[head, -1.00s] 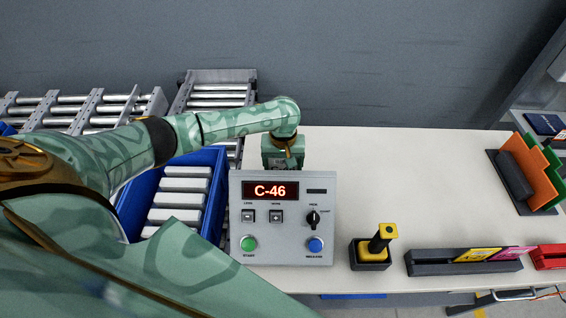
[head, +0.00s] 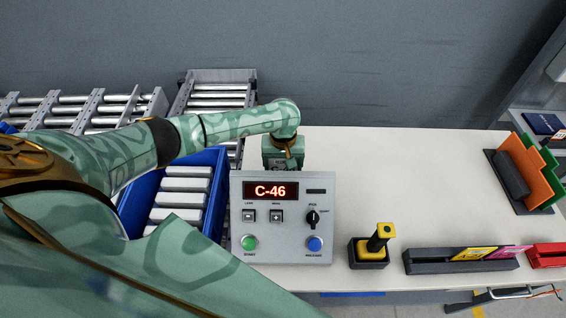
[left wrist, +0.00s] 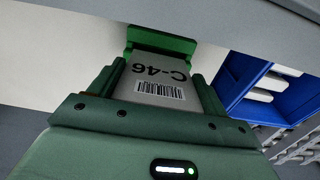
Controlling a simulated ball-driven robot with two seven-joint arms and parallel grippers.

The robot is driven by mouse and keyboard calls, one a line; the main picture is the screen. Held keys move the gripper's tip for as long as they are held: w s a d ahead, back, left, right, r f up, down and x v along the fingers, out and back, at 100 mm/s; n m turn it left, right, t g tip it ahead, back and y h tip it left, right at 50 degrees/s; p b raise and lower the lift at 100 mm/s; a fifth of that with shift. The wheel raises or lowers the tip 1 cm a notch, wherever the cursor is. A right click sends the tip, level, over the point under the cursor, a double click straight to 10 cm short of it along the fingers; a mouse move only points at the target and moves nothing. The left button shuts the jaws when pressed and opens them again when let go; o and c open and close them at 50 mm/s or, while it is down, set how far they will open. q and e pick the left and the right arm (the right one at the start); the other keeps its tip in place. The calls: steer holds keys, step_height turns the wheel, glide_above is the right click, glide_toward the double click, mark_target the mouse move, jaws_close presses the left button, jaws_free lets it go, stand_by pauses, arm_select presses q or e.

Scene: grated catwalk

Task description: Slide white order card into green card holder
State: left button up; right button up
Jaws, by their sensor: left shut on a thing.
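The white order card (left wrist: 158,88), printed C-46 with a barcode, is between the fingers of my left gripper (left wrist: 157,71), which is shut on it. The green card holder (left wrist: 160,40) is straight beyond the card in the left wrist view. The card's far edge meets the holder's front in that picture; I cannot tell whether it is inside the slot. In the head view my left gripper (head: 283,153) is behind the control box, which hides its fingertips, the card and the holder. My right gripper is not in view.
A grey control box (head: 283,217) reading C-46 stands in front of my left gripper. A blue bin (head: 134,203) of white-topped items is left of it. A yellow-black joystick (head: 372,249), a dark card rack (head: 430,264) and an orange-green file stand (head: 524,165) are right. The table's middle right is clear.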

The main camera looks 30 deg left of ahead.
arm_select(q)
steer(key=shift+f, duration=0.15)
steer(key=shift+f+b, duration=0.6)
steer(key=shift+f, duration=1.15)
steer(key=o, duration=1)
steer(key=shift+r, duration=0.1)
step_height(320, 180, up, 8)
steer(key=p, duration=1)
